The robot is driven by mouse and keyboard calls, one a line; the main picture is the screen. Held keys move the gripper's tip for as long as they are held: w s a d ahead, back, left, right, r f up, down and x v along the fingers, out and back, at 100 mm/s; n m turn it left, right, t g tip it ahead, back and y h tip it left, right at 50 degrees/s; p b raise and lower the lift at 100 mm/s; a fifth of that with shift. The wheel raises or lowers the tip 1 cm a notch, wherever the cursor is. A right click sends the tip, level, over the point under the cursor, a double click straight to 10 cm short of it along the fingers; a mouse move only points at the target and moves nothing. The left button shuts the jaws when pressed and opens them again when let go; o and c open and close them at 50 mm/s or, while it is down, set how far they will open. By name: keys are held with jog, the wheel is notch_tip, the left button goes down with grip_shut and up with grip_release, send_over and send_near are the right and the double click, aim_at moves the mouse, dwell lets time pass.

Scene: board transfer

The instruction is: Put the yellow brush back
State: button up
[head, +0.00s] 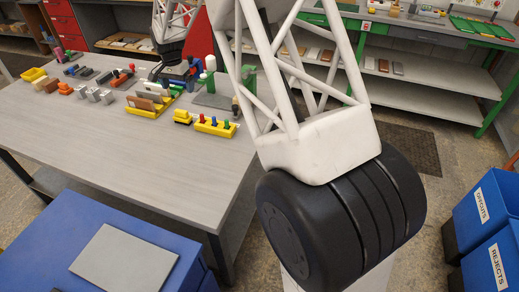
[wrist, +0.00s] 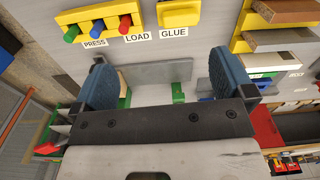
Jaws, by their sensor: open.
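A small yellow block-like thing (head: 182,117) sits on the table beside the yellow button box; it also shows above the GLUE label in the wrist view (wrist: 180,13). I cannot tell whether it is the yellow brush or its holder. My gripper (wrist: 163,80) has its two blue fingers wide apart, with nothing held between them. The yellow thing is apart from the fingers.
The yellow button box (head: 215,126) has red, blue and green buttons. A yellow rack (head: 150,110) holds boards. Green posts and a grey plate (wrist: 160,73) lie beyond my fingers. Several blocks stand at the table's left. The table's front (head: 110,160) is clear.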

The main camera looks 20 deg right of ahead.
jog(key=s+d+r+n, duration=0.1)
jog(key=s+d+r, duration=0.1)
jog(key=s+r, duration=0.5)
jog(key=s+d+r+n+t, duration=0.15)
jog(key=s+r, duration=0.25)
jog(key=s, duration=0.8)
jog(key=s+d+r+n, duration=0.1)
jog(key=s+r+n, duration=0.1)
jog(key=s+r, duration=0.5)
jog(key=s+d+f+n, duration=0.1)
jog(key=s+f, duration=0.1)
jog(key=s, duration=1.3)
jog(key=s+d+f+n, duration=0.1)
jog(key=s+f+n, duration=0.1)
jog(key=s, duration=1.3)
jog(key=shift+s+d+f+t, duration=0.2)
jog(key=shift+s+f+t, duration=0.1)
jog(key=shift+s+t, duration=0.15)
